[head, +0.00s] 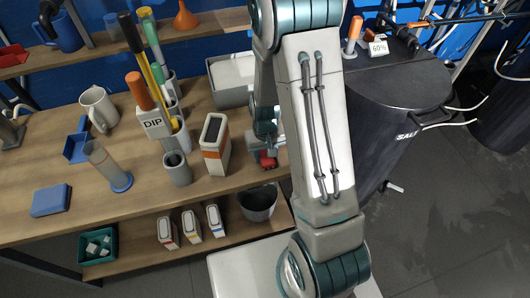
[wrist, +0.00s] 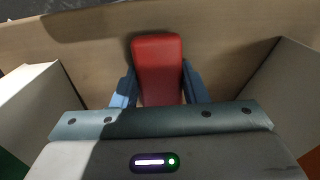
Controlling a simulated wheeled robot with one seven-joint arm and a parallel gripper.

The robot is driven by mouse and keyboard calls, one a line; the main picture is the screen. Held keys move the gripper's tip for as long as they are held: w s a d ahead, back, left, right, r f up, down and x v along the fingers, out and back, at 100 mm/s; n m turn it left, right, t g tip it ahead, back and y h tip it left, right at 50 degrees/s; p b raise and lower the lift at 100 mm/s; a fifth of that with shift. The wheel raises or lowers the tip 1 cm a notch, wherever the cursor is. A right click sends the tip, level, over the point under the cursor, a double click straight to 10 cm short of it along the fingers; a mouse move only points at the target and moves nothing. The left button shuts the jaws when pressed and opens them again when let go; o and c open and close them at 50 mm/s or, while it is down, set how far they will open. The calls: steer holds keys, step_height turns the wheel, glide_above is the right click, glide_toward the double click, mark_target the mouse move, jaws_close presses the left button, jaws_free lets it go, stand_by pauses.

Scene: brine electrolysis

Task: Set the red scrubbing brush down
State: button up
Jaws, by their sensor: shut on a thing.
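The red scrubbing brush (wrist: 157,55) is between the two blue-grey fingers of my gripper (wrist: 158,88) in the wrist view. The gripper is shut on it. In the head view a small part of the red brush (head: 268,161) shows below my gripper (head: 265,146), close to the front edge of the wooden bench (head: 60,205). My arm hides much of this area. I cannot tell whether the brush touches the bench top.
A white and orange box (head: 215,145) stands left of the gripper, and a grey bin (head: 228,97) stands behind it. A grey cup (head: 177,168) and the DIP holder (head: 153,123) are further left. A dark SALT drum (head: 405,110) stands right.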

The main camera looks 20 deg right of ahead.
mark_target(265, 153)
steer(key=o, duration=0.9)
steer(key=shift+f, duration=0.1)
step_height(265, 153, up, 12)
steer(key=s+r+t, duration=0.1)
steer(key=s+r, duration=0.3)
steer(key=s+r+t, duration=0.1)
steer(key=s+r, duration=0.3)
steer(key=s, duration=0.1)
steer(key=s+r+t, duration=0.1)
steer(key=s+r, duration=0.4)
steer(key=shift+s, duration=0.2)
steer(key=shift+a, duration=0.1)
